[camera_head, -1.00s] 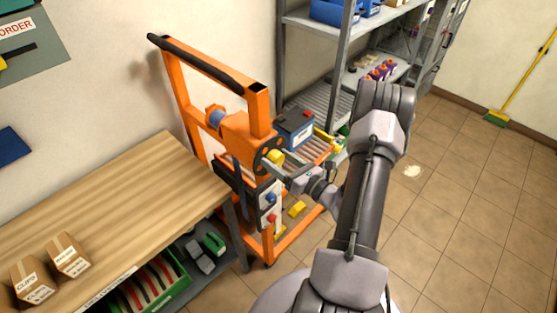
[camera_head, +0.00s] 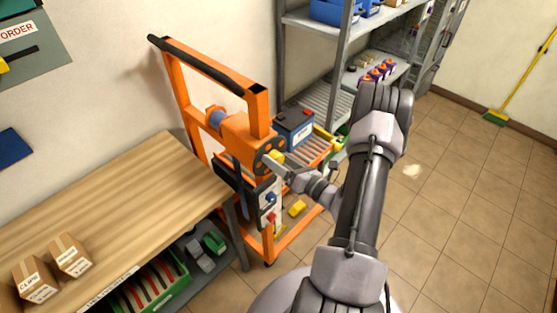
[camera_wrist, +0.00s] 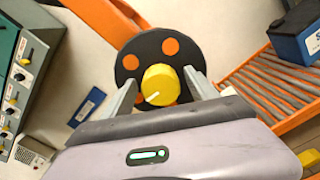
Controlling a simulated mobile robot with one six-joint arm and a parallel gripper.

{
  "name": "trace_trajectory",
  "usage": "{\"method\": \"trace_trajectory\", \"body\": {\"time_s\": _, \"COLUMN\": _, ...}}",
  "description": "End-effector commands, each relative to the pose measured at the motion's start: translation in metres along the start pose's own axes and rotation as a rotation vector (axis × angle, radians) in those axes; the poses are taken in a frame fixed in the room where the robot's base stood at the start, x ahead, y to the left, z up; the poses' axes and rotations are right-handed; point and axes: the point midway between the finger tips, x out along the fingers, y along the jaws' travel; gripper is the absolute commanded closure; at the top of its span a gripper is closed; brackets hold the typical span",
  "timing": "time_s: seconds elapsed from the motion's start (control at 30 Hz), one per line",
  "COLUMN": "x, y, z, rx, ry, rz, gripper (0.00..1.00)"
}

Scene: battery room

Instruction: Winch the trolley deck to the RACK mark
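The orange trolley (camera_head: 257,110) stands beside the bench. Its roller deck (camera_head: 318,150) carries a blue battery (camera_head: 295,131); both also show at the right of the wrist view, the deck (camera_wrist: 262,88) and the battery (camera_wrist: 290,38). The winch's black disc with orange spots (camera_wrist: 150,45) faces the wrist camera, with a yellow knob (camera_wrist: 160,83) standing out from it. My gripper (camera_wrist: 160,88) is open, one finger on each side of the knob, with a small gap visible. In the head view my gripper (camera_head: 274,163) is at the winch. I cannot make out a RACK mark.
A wooden bench (camera_head: 130,205) stands at the left with cartons. A grey shelving rack (camera_head: 340,60) stands behind the trolley. A control box with knobs (camera_wrist: 22,70) is at the wrist view's left. The tiled floor (camera_head: 450,220) at the right is clear.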

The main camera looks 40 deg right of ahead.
Motion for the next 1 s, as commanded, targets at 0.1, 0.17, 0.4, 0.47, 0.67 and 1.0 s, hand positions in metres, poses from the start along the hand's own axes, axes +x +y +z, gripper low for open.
{"method": "trace_trajectory", "body": {"time_s": 0.1, "x": 0.000, "y": 0.000, "z": 0.000, "rx": -0.001, "ry": 0.000, "rz": 0.000, "gripper": 0.30}}
{"method": "trace_trajectory", "body": {"time_s": 0.17, "x": 0.000, "y": 0.000, "z": 0.000, "rx": -0.001, "ry": 0.000, "rz": 0.000, "gripper": 0.30}}
{"method": "trace_trajectory", "body": {"time_s": 0.4, "x": -0.011, "y": -0.001, "z": 0.001, "rx": 0.000, "ry": -0.001, "rz": -0.002, "gripper": 0.30}}
{"method": "trace_trajectory", "body": {"time_s": 0.47, "x": -0.023, "y": -0.001, "z": 0.001, "rx": 0.000, "ry": -0.002, "rz": -0.004, "gripper": 0.30}}
{"method": "trace_trajectory", "body": {"time_s": 0.67, "x": -0.086, "y": -0.002, "z": 0.002, "rx": 0.001, "ry": -0.006, "rz": -0.008, "gripper": 0.30}}
{"method": "trace_trajectory", "body": {"time_s": 1.0, "x": -0.167, "y": 0.000, "z": 0.001, "rx": -0.001, "ry": -0.002, "rz": -0.002, "gripper": 0.30}}
